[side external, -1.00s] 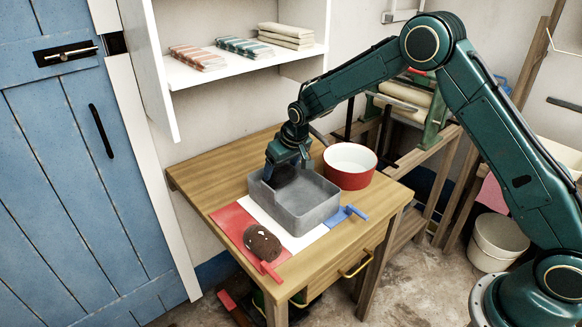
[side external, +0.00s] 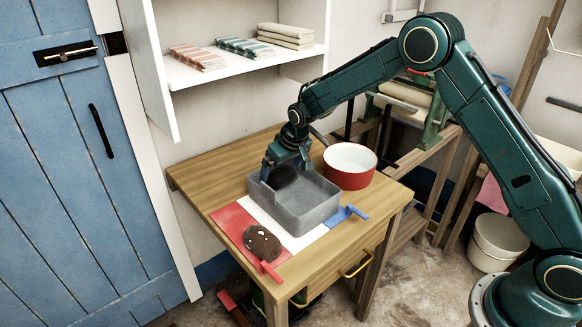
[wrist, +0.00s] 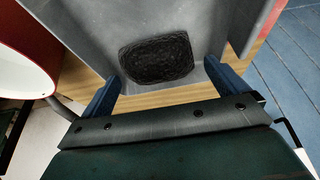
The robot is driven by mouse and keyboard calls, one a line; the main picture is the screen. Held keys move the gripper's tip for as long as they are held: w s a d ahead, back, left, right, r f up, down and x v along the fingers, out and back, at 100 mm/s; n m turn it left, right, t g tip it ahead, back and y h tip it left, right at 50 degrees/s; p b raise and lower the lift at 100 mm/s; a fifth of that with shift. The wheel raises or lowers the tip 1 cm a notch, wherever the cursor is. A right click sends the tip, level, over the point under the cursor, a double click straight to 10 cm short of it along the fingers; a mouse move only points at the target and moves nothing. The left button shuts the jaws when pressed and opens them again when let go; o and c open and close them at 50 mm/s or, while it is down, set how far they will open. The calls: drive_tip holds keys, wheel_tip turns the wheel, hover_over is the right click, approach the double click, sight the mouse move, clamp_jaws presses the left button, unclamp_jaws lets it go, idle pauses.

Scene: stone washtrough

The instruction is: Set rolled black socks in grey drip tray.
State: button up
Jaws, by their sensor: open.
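The rolled black socks (wrist: 156,60) lie in the grey drip tray (wrist: 85,30), near one of its walls. In the side view the dark socks (side external: 284,177) show inside the tray (side external: 315,210), at its back left. My gripper (side external: 280,170) is over that end of the tray. In the wrist view my gripper (wrist: 160,80) is open, with one blue finger on each side of the socks and gaps between fingers and socks. The underside of the socks is hidden.
A red bowl with white inside (side external: 349,166) stands close behind the tray. A brown bundle (side external: 262,243) lies on the red part of the mat (side external: 234,222) in front. Folded cloths (side external: 240,47) are on the shelf above.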

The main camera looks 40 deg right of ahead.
drive_tip(key=v, duration=1.2)
drive_tip(key=shift+r, duration=0.1)
idle(0.4)
drive_tip(key=s+d+r, duration=0.1)
drive_tip(key=s+r, duration=0.6)
drive_tip(key=s, duration=0.3)
drive_tip(key=s+d+r, duration=0.2)
drive_tip(key=s+r, duration=0.4)
drive_tip(key=s, duration=0.4)
drive_tip(key=s+f+t, duration=0.1)
drive_tip(key=s, duration=1.7)
drive_tip(key=shift+d+f, duration=0.15)
drive_tip(key=shift+d, duration=0.1)
